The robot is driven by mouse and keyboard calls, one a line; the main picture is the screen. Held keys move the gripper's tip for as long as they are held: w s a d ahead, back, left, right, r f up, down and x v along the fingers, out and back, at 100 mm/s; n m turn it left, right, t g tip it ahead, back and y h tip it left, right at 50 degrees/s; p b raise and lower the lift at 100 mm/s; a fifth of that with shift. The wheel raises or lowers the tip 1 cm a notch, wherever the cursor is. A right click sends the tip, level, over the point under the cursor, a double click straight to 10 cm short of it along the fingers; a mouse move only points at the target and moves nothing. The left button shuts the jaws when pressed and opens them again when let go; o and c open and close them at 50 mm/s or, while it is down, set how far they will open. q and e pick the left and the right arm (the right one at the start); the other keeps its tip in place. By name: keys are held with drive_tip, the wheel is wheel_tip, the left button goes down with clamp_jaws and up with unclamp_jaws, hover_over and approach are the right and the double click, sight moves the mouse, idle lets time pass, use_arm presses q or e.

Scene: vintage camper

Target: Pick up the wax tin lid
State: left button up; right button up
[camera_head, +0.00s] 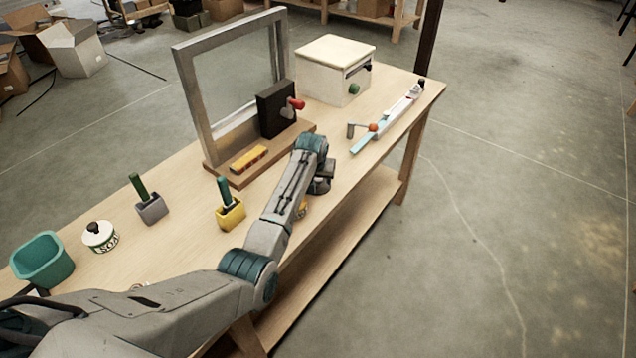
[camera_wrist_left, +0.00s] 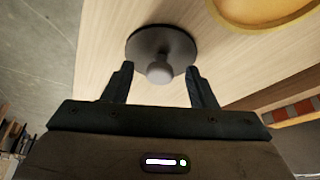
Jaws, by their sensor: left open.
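The wax tin lid, a dark round disc with a paler knob, shows in the left wrist view (camera_wrist_left: 160,38) on the pale wood, its knob toward the camera. My left gripper (camera_wrist_left: 160,70) is open, with one finger on each side of the knob; I cannot tell whether they touch it. In the head view my left gripper (camera_head: 320,184) is at the bench's front edge, largely hidden by its own wrist, and the lid cannot be made out there. A yellow round tin (camera_wrist_left: 265,8) lies beside the lid; it shows partly behind my arm in the head view (camera_head: 302,209). My right gripper is not in view.
The workbench (camera_head: 185,240) also holds a framed window (camera_head: 188,92) on a wooden base, a white box (camera_head: 325,85), a yellow holder (camera_head: 231,214), a grey holder (camera_head: 152,211), a labelled white tin (camera_head: 99,240) and a teal bin (camera_head: 42,262). Open floor lies right.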

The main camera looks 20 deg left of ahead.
use_arm(q)
drive_tip(key=c, duration=1.1)
drive_tip(key=shift+r, duration=0.1)
